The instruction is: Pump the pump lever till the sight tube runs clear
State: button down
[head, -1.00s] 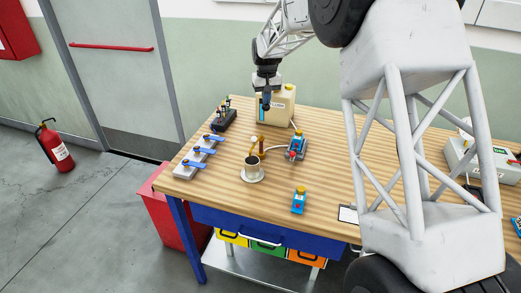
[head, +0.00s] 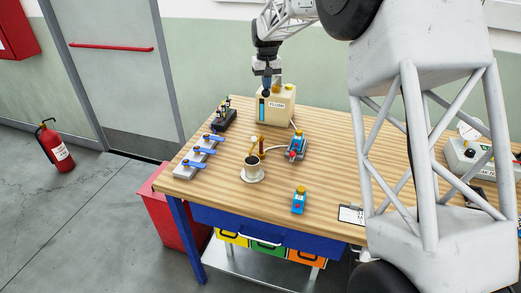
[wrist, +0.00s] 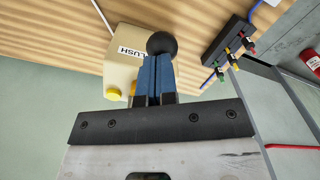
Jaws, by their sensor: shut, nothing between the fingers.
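The cream flush tank (head: 283,112) stands at the back of the bench, with a yellow cap on top. The sight tube (head: 262,110), a strip on its left front side, looks blue. My gripper (head: 267,88) is above the tank's left side, fingers pointing down. In the wrist view its blue fingers (wrist: 153,72) are shut together. A black ball knob (wrist: 162,43), apparently the pump lever's end, shows just beyond the fingertips. I cannot tell whether they touch it. The lever's shaft is hidden. The tank (wrist: 125,60) is beside the fingers in this view.
A black block with small coloured levers (head: 226,120) stands left of the tank.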

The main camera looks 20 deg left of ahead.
jog(key=shift+r, duration=2.9)
jog(key=shift+f, duration=0.15)
jog(key=shift+f, duration=5.9)
jog(key=shift+r, duration=6.05)
